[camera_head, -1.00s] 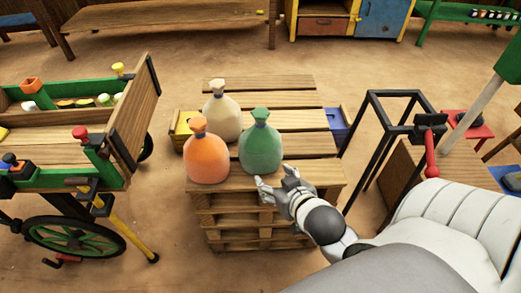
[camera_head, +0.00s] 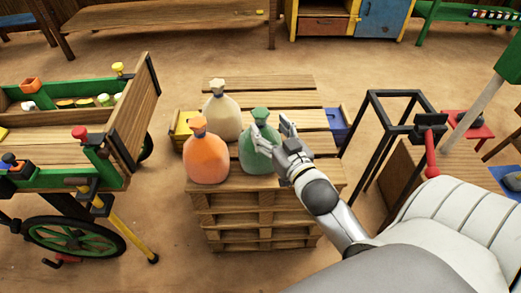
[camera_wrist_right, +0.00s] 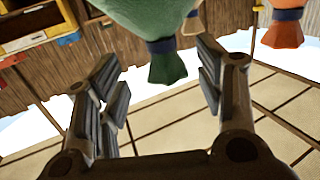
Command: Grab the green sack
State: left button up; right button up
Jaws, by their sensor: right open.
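The green sack (camera_head: 250,158) stands upright on the stacked pallets, right of the orange sack (camera_head: 207,160) and in front of the cream sack (camera_head: 221,118). My right gripper (camera_head: 272,127) is open at the upper right of the green sack and hides part of its right side. In the right wrist view, the green sack (camera_wrist_right: 152,22) appears upside down, with its tied neck beyond and between the spread fingers (camera_wrist_right: 160,85). Nothing is held between the fingers. The orange sack (camera_wrist_right: 284,28) also shows there, at the upper right. My left gripper is out of view.
The pallet stack (camera_head: 262,200) has bare slats behind and right of the sacks. A wooden cart (camera_head: 60,150) with green edges stands at left. A black metal frame (camera_head: 385,125) stands at right. A blue bin (camera_head: 338,125) sits beside the pallets.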

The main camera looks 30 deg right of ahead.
aim_at(263, 123)
jog(key=w, duration=0.4)
jog(key=shift+w+d+f, duration=0.15)
jog(key=shift+w, duration=0.1)
jog(key=shift+w+d, duration=0.1)
jog(key=shift+w, duration=0.3)
jog(key=c, duration=0.3)
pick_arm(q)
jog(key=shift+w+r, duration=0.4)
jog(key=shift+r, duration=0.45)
pick_arm(e)
grip_shut()
jog(key=shift+r, duration=0.4)
